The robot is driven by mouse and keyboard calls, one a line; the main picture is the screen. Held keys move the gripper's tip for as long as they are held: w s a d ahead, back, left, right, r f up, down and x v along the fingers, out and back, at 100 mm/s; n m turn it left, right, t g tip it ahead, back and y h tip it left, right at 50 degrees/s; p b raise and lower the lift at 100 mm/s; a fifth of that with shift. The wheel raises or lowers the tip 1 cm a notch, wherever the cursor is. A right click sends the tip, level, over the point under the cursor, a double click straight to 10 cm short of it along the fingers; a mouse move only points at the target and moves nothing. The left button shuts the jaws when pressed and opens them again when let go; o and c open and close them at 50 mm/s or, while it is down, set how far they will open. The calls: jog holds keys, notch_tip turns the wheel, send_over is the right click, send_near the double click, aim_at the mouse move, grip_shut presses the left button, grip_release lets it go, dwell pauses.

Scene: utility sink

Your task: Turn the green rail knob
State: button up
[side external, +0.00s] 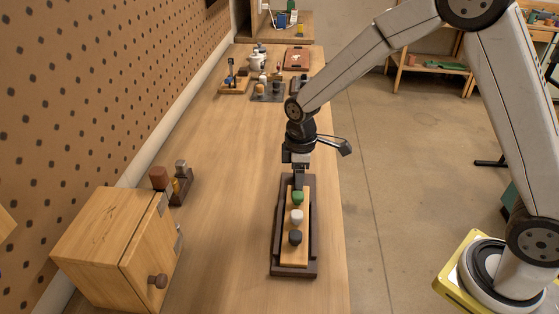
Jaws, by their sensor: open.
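The green rail knob (298,198) stands at the far end of a row of knobs on a light wooden strip. A white knob (296,216) and a black knob (295,237) follow it toward the camera. The strip lies in a dark rail base (309,273) near the right edge of the bench. My gripper (299,184) points down just behind and above the green knob, and it is open. In this view I cannot tell whether its fingers touch the knob, and the far finger is hidden.
Several small items, including a white pot (257,61), crowd the far bench. The bench middle (225,150) is clear.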

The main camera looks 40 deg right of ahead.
aim_at(298, 194)
jog(key=shift+f, duration=3)
grip_shut()
